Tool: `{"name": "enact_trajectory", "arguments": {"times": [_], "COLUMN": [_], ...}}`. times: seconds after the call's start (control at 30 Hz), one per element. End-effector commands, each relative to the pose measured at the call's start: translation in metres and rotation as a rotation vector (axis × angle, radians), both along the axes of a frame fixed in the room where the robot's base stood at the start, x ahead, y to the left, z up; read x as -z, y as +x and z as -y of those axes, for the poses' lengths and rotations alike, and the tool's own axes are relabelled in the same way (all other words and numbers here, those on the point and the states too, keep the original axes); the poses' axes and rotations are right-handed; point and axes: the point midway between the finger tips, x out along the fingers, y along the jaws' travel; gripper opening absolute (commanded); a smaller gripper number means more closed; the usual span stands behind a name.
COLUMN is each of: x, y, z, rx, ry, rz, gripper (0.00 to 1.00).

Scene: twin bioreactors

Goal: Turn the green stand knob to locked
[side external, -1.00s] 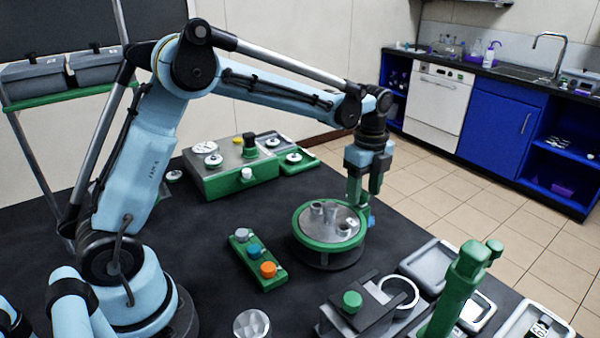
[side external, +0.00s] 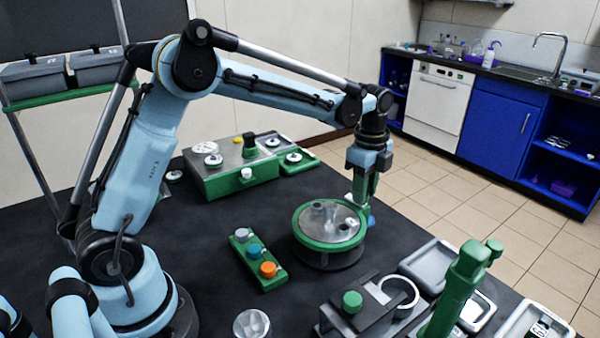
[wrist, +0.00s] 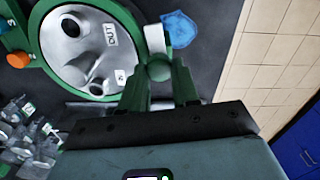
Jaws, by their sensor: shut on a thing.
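The round stand (side external: 300,235) has a green rim and a grey top plate with holes. It also shows at the upper left of the wrist view (wrist: 45,60). The green stand knob (wrist: 158,68) is at the stand's rim, with a white piece (wrist: 155,38) beside it. My gripper (wrist: 160,75) is shut on the knob, one green finger on each side. In the side view my gripper (side external: 362,192) points down at the stand's right edge and hides the knob there.
A blue piece (side external: 371,221) sits just right of the gripper. A button box (side external: 257,262) stands left of the stand. A black bracket with a green knob (side external: 352,300), a green post (side external: 455,290) and trays (side external: 430,262) are in front. A green-and-grey box (side external: 230,178) stands behind.

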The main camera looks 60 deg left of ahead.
Motion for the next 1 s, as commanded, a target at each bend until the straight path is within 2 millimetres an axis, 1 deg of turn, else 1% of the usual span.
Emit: {"name": "enact_trajectory", "arguments": {"times": [1.0], "x": [-0.001], "y": [0.0027], "z": [-0.0019], "rx": [-0.952], "ry": [-0.001], "rz": [0.0], "gripper": [0.0]}}
